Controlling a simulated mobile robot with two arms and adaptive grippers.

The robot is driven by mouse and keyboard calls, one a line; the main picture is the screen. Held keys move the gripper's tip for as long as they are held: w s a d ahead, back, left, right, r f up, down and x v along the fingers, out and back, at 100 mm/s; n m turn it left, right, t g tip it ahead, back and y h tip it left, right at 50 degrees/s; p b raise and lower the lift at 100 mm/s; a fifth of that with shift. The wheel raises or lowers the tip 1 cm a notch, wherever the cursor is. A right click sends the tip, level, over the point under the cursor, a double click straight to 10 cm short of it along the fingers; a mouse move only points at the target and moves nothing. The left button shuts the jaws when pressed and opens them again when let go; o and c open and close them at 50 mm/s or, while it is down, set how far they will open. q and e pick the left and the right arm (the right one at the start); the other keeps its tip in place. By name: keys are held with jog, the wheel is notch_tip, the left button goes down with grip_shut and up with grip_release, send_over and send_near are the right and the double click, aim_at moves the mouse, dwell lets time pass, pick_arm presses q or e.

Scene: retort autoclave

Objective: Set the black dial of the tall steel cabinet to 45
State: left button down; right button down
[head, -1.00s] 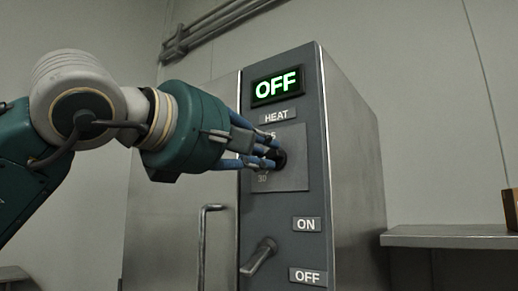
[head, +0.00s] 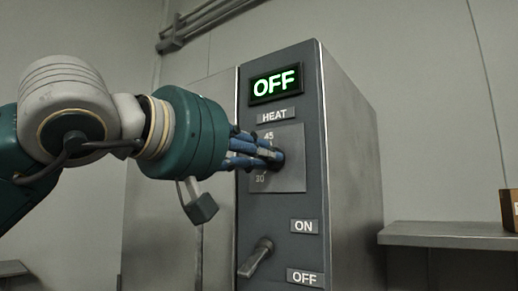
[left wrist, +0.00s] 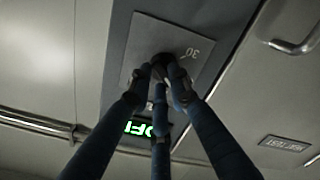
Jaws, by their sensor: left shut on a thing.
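The tall steel cabinet (head: 350,160) stands in the middle of the head view. Its black dial (head: 277,158) sits on a grey plate (head: 291,180) under the HEAT label. Marks 45, above, and 30, below, show on the plate. My left gripper (head: 272,154) has its blue fingers shut on the dial and hides much of it. In the left wrist view the fingers close around the dial (left wrist: 163,60), and the 30 mark shows beside it. Which mark the dial points to cannot be told. My right gripper is not in view.
A green display (head: 276,84) reads OFF. A lever (head: 256,258) sits lower on the panel by the ON and OFF labels. A steel shelf (head: 450,235) with a brown box (head: 509,211) is at the right.

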pick_arm(q)
jog(key=shift+d+f+m+p, duration=0.1)
jog(key=shift+m+p, duration=0.2)
jog(key=shift+m, duration=0.85)
jog(key=shift+a+f+m+p, duration=0.15)
jog(key=shift+m+p, duration=0.1)
jog(key=shift+m, duration=0.95)
jog(key=shift+d+f+m+p, duration=0.15)
jog(key=shift+m+p, duration=0.15)
jog(key=shift+m, duration=0.85)
jog(key=c, duration=1.6)
grip_release()
jog(key=v, duration=1.2)
jog(key=shift+r, duration=0.15)
